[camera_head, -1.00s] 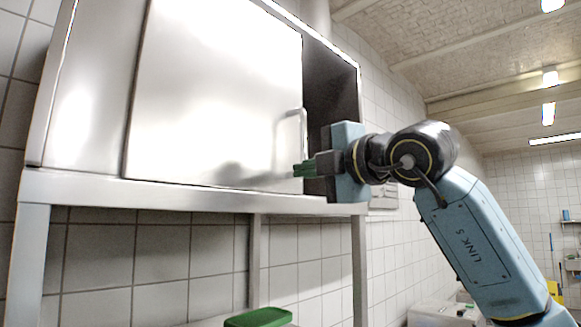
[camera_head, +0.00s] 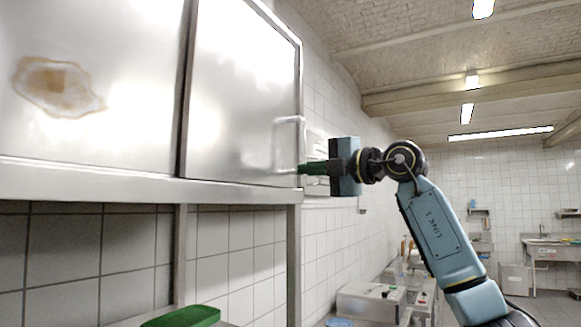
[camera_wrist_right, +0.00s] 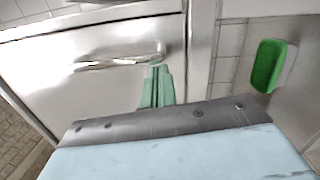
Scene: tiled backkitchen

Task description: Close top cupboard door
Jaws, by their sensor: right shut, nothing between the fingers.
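The top cupboard (camera_head: 140,190) is a steel cabinet raised on legs. Its sliding door (camera_head: 240,80) stands at the right end of the front, with no dark opening showing beside it. The door has a pale bar handle (camera_head: 276,147) near its lower right edge. My right gripper (camera_head: 304,169) is shut and empty, with its green fingertips at the handle's lower end. In the wrist view the fingertips (camera_wrist_right: 158,78) are close to the handle (camera_wrist_right: 120,57); I cannot tell whether they touch. My left gripper is out of view.
A stained steel panel (camera_head: 60,85) forms the left part of the front. A green lid-like object (camera_head: 182,317) is below the cupboard. Counter equipment (camera_head: 370,300) stands farther back at the right. The room to the right is open.

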